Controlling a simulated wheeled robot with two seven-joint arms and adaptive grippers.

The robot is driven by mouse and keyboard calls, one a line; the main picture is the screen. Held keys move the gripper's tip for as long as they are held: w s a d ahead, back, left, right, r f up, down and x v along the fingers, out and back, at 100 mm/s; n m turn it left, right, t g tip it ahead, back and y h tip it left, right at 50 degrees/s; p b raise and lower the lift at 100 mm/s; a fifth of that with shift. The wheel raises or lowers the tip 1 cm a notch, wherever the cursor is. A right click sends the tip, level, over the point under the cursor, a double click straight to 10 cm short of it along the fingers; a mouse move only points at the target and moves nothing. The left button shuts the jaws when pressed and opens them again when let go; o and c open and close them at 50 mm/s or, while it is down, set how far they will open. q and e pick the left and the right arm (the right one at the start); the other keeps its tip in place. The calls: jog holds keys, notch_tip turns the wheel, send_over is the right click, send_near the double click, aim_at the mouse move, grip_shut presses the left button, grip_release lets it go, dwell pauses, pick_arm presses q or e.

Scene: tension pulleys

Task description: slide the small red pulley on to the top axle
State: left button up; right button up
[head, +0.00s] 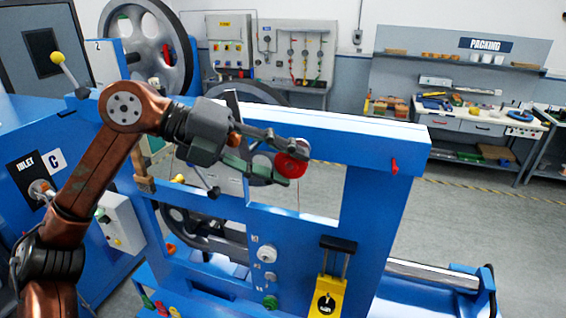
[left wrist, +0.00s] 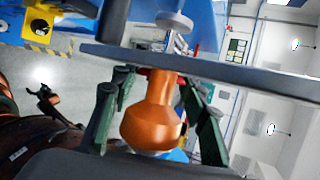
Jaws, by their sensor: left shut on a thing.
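The small red pulley (head: 291,164) is at the fingertips of my left gripper (head: 279,161) in the head view, in front of the blue frame's upper opening. The gripper's two fingers are shut on it, one above and one below. In the left wrist view the green fingers (left wrist: 155,115) stand on either side of an orange knob-shaped part (left wrist: 152,118), and the pulley is mostly hidden. A metal pin (left wrist: 175,22) shows beyond a grey bar there; I cannot tell whether it is the top axle. I cannot make out whether the pulley touches an axle. My right gripper is not in view.
The blue machine frame (head: 372,205) fills the middle, its top beam (head: 345,130) close to the gripper. A yellow block (head: 326,297) is low on the frame. A packing bench (head: 470,120) stands far behind, across open floor.

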pick_arm(q)
jog(key=shift+s+a+f, duration=0.1)
jog(key=shift+s, duration=0.05)
dwell(0.5)
dwell(0.5)
jog(key=shift+w+p, duration=0.3)
jog(key=shift+s, duration=0.25)
dwell(0.5)
jog(key=shift+s, duration=0.1)
dwell(0.4)
jog(key=shift+s, duration=0.1)
jog(key=shift+s+a+b, duration=0.1)
jog(key=shift+s+b, duration=0.2)
jog(key=shift+s, duration=0.1)
jog(key=shift+s+a+b, duration=0.25)
jog(key=shift+s, duration=0.4)
jog(key=shift+s+a+b, duration=0.2)
jog(key=shift+s, duration=0.45)
